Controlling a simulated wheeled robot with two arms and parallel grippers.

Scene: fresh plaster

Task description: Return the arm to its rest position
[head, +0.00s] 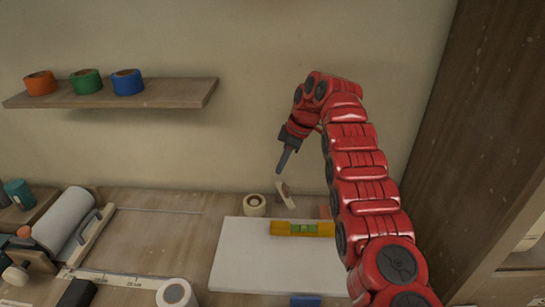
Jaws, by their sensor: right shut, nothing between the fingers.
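My right arm (358,165) is red, rises from the lower right and bends over at the top. My right gripper (281,169) hangs from it, pointing down and slightly left, with its dark fingers shut and empty. It is above the back of the workbench, in front of the plaster wall. A small pale tilted piece (285,195) shows just below the fingertips; I cannot tell what it is, and it looks apart from them. My left gripper is not in view.
A shelf (180,95) on the wall holds orange, green and blue tape rolls (128,82). On the bench, a white board (245,255) carries a yellow level (280,228). A tape roll (254,205) stands behind it. Tools crowd the left; a wooden upright (470,120) stands right.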

